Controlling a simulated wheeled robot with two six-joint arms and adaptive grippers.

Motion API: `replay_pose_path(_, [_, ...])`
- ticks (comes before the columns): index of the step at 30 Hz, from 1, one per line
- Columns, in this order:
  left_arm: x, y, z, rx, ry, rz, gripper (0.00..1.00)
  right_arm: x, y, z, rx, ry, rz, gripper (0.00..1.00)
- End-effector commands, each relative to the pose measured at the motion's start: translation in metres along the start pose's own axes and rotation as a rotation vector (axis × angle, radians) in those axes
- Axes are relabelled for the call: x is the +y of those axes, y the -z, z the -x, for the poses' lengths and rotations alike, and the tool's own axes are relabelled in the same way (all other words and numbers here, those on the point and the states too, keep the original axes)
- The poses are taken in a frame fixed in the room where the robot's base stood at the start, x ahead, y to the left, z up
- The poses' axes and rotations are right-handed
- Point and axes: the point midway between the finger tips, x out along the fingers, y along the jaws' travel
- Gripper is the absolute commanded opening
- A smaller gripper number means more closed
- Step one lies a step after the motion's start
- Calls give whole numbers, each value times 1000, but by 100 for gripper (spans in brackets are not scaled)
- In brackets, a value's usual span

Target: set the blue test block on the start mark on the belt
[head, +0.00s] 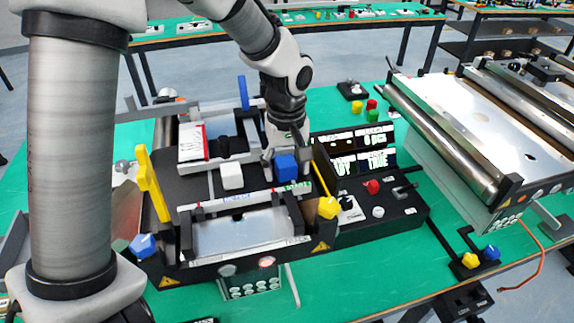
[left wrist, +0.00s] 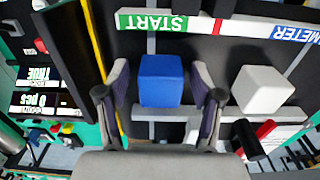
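The blue test block (head: 286,168) is on or just above the black belt (head: 190,181) near the START label (head: 291,188). In the left wrist view, the block (left wrist: 161,80) covers part of a white line (left wrist: 151,45) on the belt, which shows above and below it. My left gripper (head: 287,160) points down over the block. Its fingers (left wrist: 162,92) stand either side of the block, with a small gap on each side. Whether the block's underside touches the belt is hidden. My right gripper is not in view.
A white block (head: 231,176) stands on the belt to the left, near the METER label (left wrist: 297,33). A yellow lever (head: 151,183), a blue post (head: 243,93) and a control box (head: 372,204) with a display surround the belt. A larger conveyor (head: 470,115) stands at right.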

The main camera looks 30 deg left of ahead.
Motion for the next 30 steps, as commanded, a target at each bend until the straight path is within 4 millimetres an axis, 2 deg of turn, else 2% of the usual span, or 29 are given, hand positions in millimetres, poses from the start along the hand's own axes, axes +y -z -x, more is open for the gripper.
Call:
replay_pose_path(5, [0, 0, 0, 0, 0, 0, 66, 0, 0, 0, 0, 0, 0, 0])
replay_pose_path(9, [1, 0, 10, 2, -2, 0, 66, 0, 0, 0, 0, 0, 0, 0])
replay_pose_path(11, [1, 1, 20, 4, -3, 0, 66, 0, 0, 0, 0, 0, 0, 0])
replay_pose_path(21, [1, 1, 104, 4, -3, 1, 66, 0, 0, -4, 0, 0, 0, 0])
replay_pose_path(25, [0, 0, 120, 3, -1, -1, 66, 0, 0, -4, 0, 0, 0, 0])
replay_pose_path(30, [0, 0, 124, 0, 0, -1, 66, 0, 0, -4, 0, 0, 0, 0])
